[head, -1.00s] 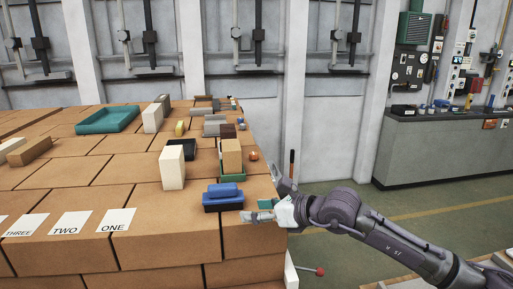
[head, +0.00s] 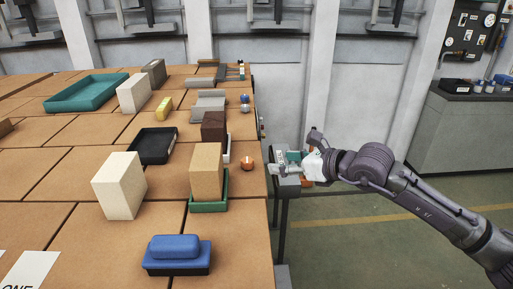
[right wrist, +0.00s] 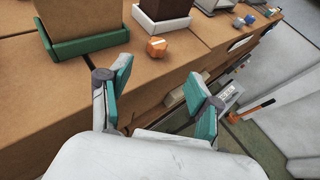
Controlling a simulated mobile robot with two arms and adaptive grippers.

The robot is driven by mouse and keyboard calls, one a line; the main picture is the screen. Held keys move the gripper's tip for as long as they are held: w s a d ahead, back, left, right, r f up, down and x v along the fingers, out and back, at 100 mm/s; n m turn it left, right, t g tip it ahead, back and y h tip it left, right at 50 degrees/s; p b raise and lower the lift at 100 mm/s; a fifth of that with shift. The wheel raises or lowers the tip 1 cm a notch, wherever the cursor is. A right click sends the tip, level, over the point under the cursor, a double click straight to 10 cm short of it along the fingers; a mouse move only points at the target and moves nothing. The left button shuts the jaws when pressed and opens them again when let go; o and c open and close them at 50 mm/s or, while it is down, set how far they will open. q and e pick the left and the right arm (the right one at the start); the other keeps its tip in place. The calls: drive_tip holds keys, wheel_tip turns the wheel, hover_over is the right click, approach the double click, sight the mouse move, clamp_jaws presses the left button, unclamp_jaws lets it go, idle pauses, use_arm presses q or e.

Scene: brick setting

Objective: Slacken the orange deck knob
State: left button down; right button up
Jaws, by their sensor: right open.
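The orange knob (head: 247,163) sits on the deck of brown blocks near its right edge, to the right of a tan block (head: 206,171) in a green tray (head: 209,206). In the right wrist view the orange knob (right wrist: 157,46) is faceted with a pale mark on top, ahead of the fingers. My right gripper (head: 276,168) is just right of the deck edge, apart from the knob. In the right wrist view its teal-padded fingers (right wrist: 159,84) are spread, with nothing between them. My left gripper is not in view.
A blue-topped block (head: 176,252) lies at the near edge and a cream block (head: 120,186) stands to the left. A dark red block (head: 214,127) and blue and grey knobs (head: 245,98) are farther along the right side. Open floor (head: 345,235) lies right of the deck.

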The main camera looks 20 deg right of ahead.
sight(248, 160)
drive_tip(key=p+x, duration=0.2)
drive_tip(key=x, duration=0.4)
drive_tip(key=p+x, duration=0.2)
drive_tip(key=x, duration=0.4)
drive_tip(key=shift+w+a+r, duration=0.1)
drive_tip(key=shift+a+r, duration=0.1)
drive_tip(key=shift+a, duration=0.05)
drive_tip(key=shift+w+a+f, duration=0.3)
drive_tip(key=shift+w, duration=0.2)
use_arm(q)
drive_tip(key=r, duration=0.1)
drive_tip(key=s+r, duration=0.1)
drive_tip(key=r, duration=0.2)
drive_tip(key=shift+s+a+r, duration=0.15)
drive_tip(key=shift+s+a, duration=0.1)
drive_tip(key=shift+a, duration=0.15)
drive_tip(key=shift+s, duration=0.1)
